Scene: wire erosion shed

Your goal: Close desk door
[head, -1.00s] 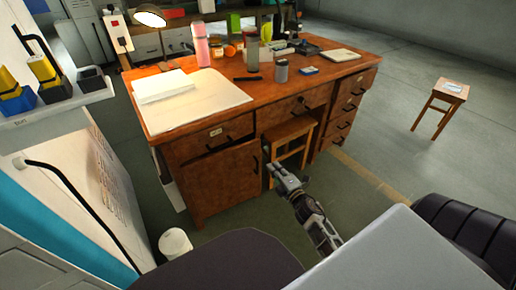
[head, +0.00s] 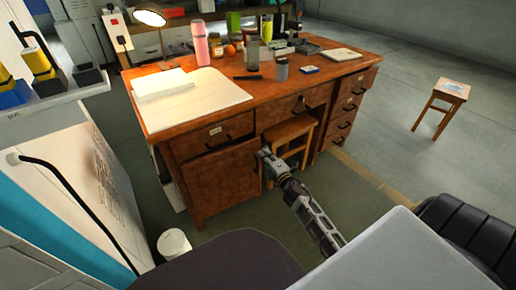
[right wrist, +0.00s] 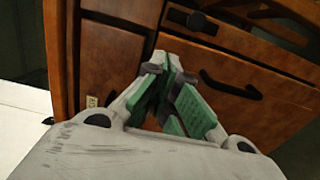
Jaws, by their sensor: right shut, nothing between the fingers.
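The desk (head: 218,108) is brown wood. Its door (head: 222,182) is the lower left panel under a labelled drawer (head: 212,135), and it looks about flush with the desk front. My right gripper (head: 264,154) is shut and empty at the door's upper right edge. In the right wrist view, the fingers (right wrist: 172,68) with green pads are together in front of the door (right wrist: 285,110), beside its black handle (right wrist: 230,88). I cannot tell whether the fingertips touch the door. The handle is largely hidden in the head view. My left gripper is not in view.
A small stool (head: 290,137) stands in the kneehole, right beside my gripper. A white bin (head: 174,243) is on the floor left of the door. Another stool (head: 442,104) stands at the right.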

